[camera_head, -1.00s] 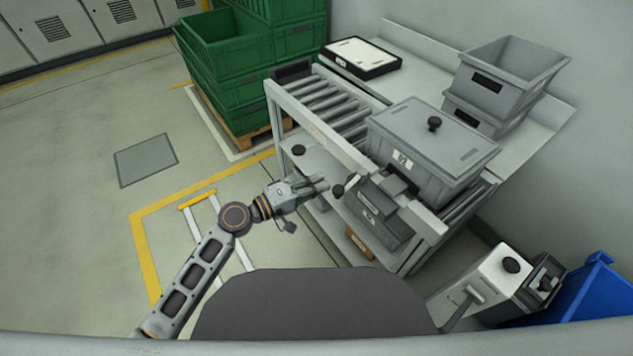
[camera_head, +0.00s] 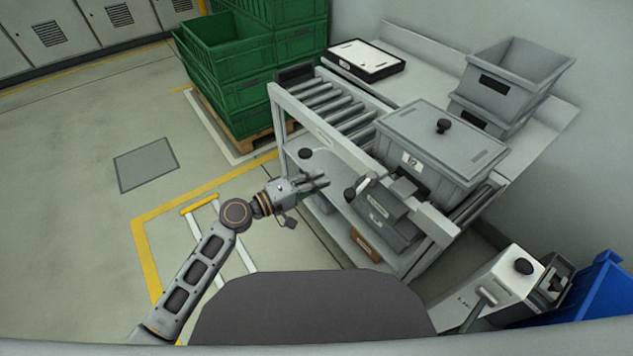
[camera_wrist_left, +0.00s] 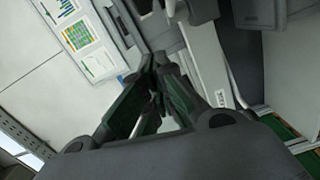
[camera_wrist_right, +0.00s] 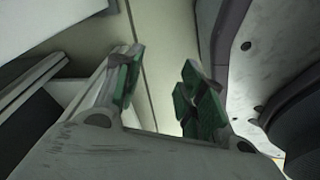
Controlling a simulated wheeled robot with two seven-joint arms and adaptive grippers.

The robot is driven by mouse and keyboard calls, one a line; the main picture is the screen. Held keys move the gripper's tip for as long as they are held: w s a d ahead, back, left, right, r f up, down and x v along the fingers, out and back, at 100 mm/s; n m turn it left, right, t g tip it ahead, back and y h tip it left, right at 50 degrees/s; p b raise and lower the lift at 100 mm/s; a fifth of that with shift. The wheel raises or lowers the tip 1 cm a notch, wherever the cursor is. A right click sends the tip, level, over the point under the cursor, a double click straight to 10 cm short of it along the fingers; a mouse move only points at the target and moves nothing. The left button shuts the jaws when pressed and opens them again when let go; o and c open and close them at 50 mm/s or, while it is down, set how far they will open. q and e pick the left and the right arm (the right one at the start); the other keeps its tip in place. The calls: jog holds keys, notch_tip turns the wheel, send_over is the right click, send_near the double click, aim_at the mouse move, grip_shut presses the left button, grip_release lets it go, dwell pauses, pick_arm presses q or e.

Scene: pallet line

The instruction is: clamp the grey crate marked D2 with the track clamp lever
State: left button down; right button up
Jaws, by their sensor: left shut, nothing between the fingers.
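The grey lidded crate (camera_head: 455,140), whose pale label (camera_head: 412,162) is hard to read, sits on the roller track at the front right. The track clamp (camera_head: 388,203) is on the track's front side beside the crate. Its lever (camera_head: 351,194) points left and ends in a dark knob. My left gripper (camera_head: 324,182) is left of the knob, with a small gap between them in the picture. In the left wrist view its fingers (camera_wrist_left: 154,68) meet with nothing between them. My right gripper (camera_wrist_right: 158,88) shows only in the right wrist view, its fingers apart and empty.
Stacked green crates (camera_head: 250,75) stand at the back left. Open grey bins (camera_head: 515,75) and a black-edged white panel (camera_head: 365,58) rest on the table behind the track. A white unit (camera_head: 500,285) and blue bin (camera_head: 590,300) stand front right. Floor on the left is clear.

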pick_arm(q)
jog(key=s+b+v, duration=0.1)
jog(key=v, duration=0.9)
jog(key=shift+d, duration=0.25)
pick_arm(e)
jog(key=shift+w+a+r, duration=0.15)
jog(key=shift+w+a, duration=0.35)
jog(key=shift+w, duration=0.05)
jog(key=shift+w+a+r, duration=0.15)
jog(key=shift+w+a, duration=0.35)
jog(key=shift+w+d, duration=0.15)
jog(key=shift+d, duration=0.1)
